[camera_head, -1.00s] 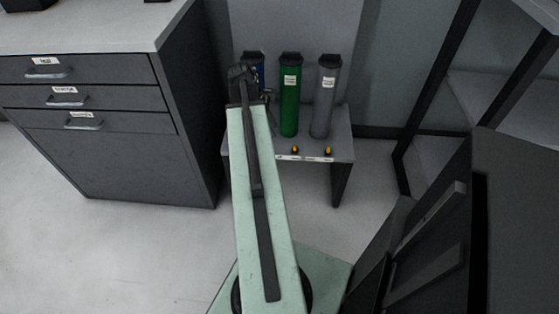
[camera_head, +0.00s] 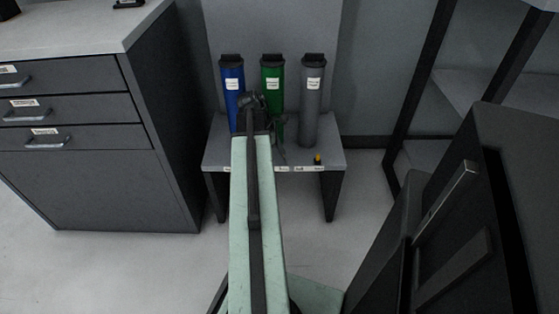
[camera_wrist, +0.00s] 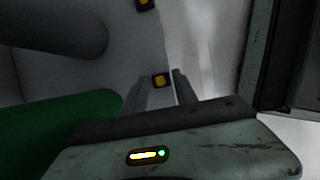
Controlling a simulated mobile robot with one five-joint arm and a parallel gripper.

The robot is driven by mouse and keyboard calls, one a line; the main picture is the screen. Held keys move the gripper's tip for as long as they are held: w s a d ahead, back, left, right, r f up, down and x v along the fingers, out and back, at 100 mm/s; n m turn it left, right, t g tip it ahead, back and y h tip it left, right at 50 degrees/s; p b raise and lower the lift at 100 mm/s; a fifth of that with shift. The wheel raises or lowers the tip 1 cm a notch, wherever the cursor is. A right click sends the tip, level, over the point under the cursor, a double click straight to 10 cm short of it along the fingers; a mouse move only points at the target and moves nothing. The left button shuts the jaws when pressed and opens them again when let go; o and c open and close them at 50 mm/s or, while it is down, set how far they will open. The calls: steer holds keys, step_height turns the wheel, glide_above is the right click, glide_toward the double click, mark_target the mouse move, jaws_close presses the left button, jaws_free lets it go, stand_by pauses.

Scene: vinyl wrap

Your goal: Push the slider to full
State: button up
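In the head view a small orange-yellow knob (camera_head: 318,158), likely a slider, stands on the front of a low grey bench (camera_head: 222,150). In the wrist view one dark-edged orange knob (camera_wrist: 160,80) shows between the tips of my two fingers. Another orange knob (camera_wrist: 145,3) is at the top edge. My gripper (camera_wrist: 160,78) has its fingers apart with a visible gap; whether they touch the knob I cannot tell. In the head view my arm hides part of the bench front, and my gripper's fingers are unclear there.
Blue (camera_head: 232,90), green (camera_head: 272,80) and grey (camera_head: 310,105) cylinders stand on the bench. Small white labels (camera_head: 300,169) line its front edge. A drawer cabinet (camera_head: 95,180) is at left, a dark shelf frame (camera_head: 412,90) at right. The floor between is clear.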

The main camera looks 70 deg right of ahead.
jaws_close()
stand_by(1.4)
